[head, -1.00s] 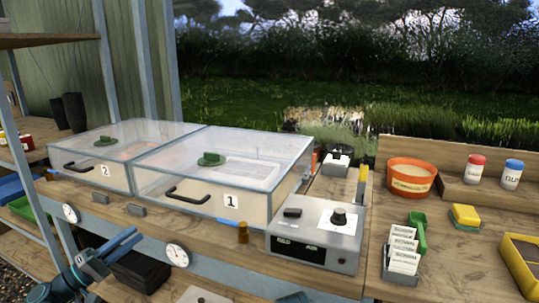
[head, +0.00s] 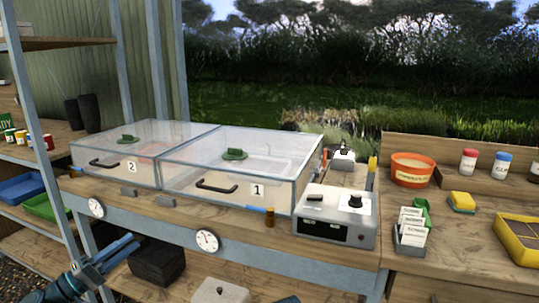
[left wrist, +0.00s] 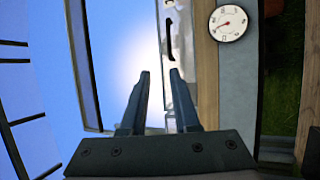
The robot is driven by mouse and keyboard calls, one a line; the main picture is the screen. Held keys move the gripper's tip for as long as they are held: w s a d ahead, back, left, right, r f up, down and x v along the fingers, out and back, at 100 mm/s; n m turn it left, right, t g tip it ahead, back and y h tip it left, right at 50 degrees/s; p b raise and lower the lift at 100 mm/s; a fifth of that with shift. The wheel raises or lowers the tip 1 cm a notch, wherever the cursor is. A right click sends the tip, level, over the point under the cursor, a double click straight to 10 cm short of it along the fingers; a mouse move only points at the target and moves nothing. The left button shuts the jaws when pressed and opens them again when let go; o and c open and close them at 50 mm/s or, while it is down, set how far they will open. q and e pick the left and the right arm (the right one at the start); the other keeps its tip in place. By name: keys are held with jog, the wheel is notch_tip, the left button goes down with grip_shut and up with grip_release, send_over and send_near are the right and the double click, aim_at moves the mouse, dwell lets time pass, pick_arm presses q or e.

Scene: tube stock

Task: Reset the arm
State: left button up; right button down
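My left gripper (head: 134,241) is low at the left in the head view, in front of the bench's front edge and below the round dials. Its blue fingers point up and to the right. In the left wrist view the two fingers (left wrist: 159,73) stand apart with a clear gap and nothing between them, so it is open and empty. A white dial (left wrist: 228,23) shows at the upper right there, beyond the fingers. My right gripper cannot be made out in the head view; only a small bluish shape shows at the bottom edge.
The bench (head: 254,237) carries two clear-lidded boxes, numbered 2 (head: 115,170) and 1 (head: 227,190), and a grey control box (head: 336,216). Shelving (head: 45,110) with trays stands at the left. A dark crate (head: 157,262) sits on the lower shelf near my left gripper.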

pick_arm(q)
jog(key=d+f+m+g+y, duration=0.1)
jog(key=d+f+m+g, duration=0.1)
jog(key=d+f+g, duration=0.6)
jog(key=d+f+m+g+y, duration=0.15)
jog(key=d+f, duration=0.35)
jog(key=d, duration=0.7)
jog(key=s+d+f+m+g+y, duration=0.6)
jog(key=s+d+f+m+y, duration=0.3)
jog(key=s+f+y, duration=0.5)
notch_tip(320, 180, up, 28)
jog(key=w+d+n+p, duration=0.1)
jog(key=p, duration=2.8)
jog(key=shift+d, duration=0.15)
